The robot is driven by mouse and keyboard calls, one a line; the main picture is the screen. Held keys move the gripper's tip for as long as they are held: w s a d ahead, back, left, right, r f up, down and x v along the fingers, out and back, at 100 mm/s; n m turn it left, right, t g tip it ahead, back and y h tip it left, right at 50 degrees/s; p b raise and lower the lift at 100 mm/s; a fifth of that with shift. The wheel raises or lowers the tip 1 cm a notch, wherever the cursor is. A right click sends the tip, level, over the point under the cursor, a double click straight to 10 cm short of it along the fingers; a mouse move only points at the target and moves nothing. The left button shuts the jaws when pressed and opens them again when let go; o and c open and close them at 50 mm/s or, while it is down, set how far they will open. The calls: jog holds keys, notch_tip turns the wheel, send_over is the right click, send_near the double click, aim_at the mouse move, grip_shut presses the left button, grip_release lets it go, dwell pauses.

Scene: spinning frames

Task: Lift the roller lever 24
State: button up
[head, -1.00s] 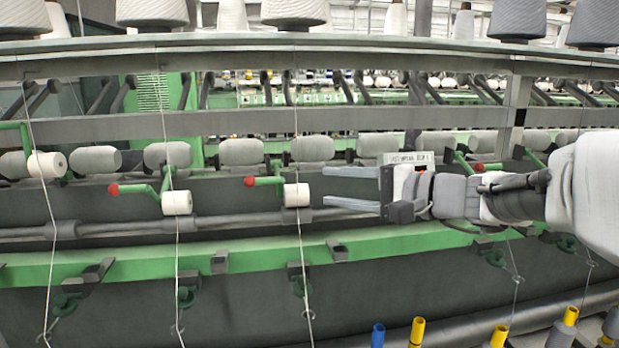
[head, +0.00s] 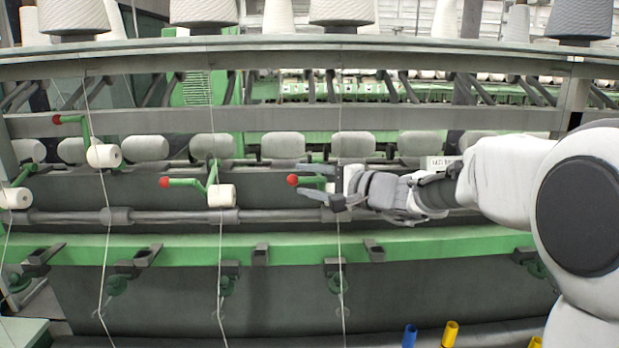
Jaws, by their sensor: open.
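A green roller lever with a red knob (head: 292,180) stands in the middle of the head view, with its arm running right into my gripper. My gripper (head: 308,182) is open, its fingers pointing left, one above and one below the lever arm. I cannot tell whether they touch it. The lever's white roller is mostly hidden by the gripper. A similar lever with a red knob (head: 164,182) and white roller (head: 222,195) is to the left, also low. No number can be read on the levers.
Further left, another red-knobbed lever (head: 57,120) stands raised, its roller (head: 103,156) higher. Threads hang down past the rollers. A dark horizontal bar (head: 170,216) and a green rail (head: 190,246) run below. Grey bobbins (head: 212,146) line up behind. A white label (head: 440,162) is partly covered by my arm.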

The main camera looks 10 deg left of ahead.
grip_shut()
dwell(1.5)
